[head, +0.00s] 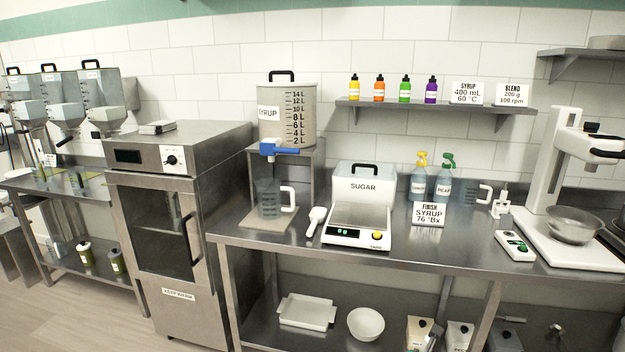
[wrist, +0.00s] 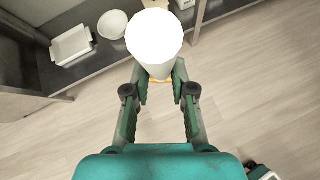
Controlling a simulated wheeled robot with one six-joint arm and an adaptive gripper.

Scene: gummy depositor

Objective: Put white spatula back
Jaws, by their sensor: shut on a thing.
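My gripper (wrist: 159,80) shows only in the wrist view, with its two green and grey fingers closed on a bright white thing. I take this to be the white spatula (wrist: 154,36); it is seen nearly end-on as a round, glaring white shape with a paler grey part below it. A small orange-yellow edge shows between the fingertips beneath it. The spatula's full shape is hidden by the angle and glare. It is held out in front of the lower shelf, above the floor. My gripper and the held thing are not in the head view.
A steel counter (head: 460,259) carries a sugar scale (head: 356,234), a white scoop (head: 316,222), a jug (head: 270,198) and a mixer. Its lower shelf holds a white tray (head: 306,312), a white bowl (head: 366,324) and labelled containers. The floor in front (wrist: 260,90) is mostly clear.

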